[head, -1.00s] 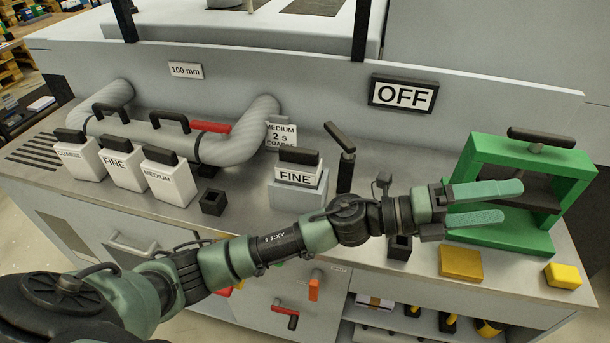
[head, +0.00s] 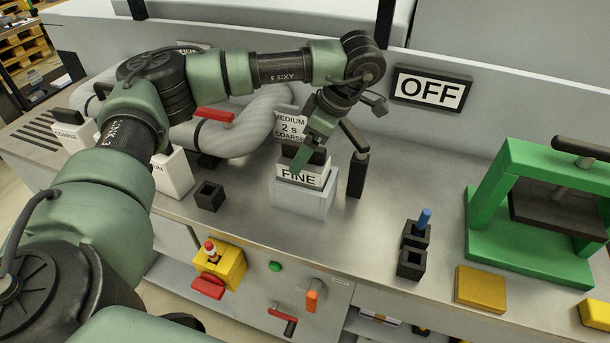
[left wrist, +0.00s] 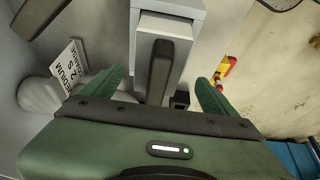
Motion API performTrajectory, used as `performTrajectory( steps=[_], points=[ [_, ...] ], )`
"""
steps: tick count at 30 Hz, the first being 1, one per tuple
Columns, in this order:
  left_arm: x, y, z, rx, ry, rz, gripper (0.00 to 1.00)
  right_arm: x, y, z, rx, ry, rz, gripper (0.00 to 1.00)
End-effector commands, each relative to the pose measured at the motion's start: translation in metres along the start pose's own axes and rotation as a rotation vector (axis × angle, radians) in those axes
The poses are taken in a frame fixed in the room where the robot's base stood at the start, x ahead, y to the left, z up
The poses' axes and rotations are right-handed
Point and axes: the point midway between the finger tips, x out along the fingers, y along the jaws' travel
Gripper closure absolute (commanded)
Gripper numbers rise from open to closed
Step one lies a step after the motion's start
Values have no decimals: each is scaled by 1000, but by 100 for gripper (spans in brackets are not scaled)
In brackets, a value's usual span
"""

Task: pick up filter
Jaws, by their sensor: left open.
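A white filter labelled FINE (head: 296,178) with a black handle stands in a pale grey holder (head: 305,203) on the counter. My left gripper (head: 305,162) is over it, pointing down, with a green finger in front of the handle. In the left wrist view the open fingers (left wrist: 160,85) lie on either side of the black handle (left wrist: 160,68), with gaps on both sides. The filter's white top (left wrist: 183,48) shows around the handle. My right gripper is out of view.
More white filters stand at the left, including COARSE (head: 72,135), partly behind my arm. A black lever (head: 357,170) stands right of the holder. A small black socket (head: 209,197) is left of it. A green press (head: 530,195) stands at the right.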

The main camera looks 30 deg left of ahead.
Motion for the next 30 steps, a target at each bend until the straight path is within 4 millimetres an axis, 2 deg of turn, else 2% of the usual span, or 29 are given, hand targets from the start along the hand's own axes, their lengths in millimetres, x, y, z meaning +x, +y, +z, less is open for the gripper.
performTrajectory(
  steps=[6,10,19,28,29,30],
  points=[
    [28,3,-4,2,1,-4,11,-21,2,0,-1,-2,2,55],
    [45,3,-2,3,-1,-3,11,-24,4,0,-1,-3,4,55],
    [52,3,-1,2,-3,0,11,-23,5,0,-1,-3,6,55],
    [51,3,-1,2,-3,0,94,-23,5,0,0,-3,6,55],
    [51,3,-1,2,-3,0,100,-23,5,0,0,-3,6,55],
    [51,3,-1,1,-4,1,100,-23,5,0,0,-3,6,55]
  ],
)
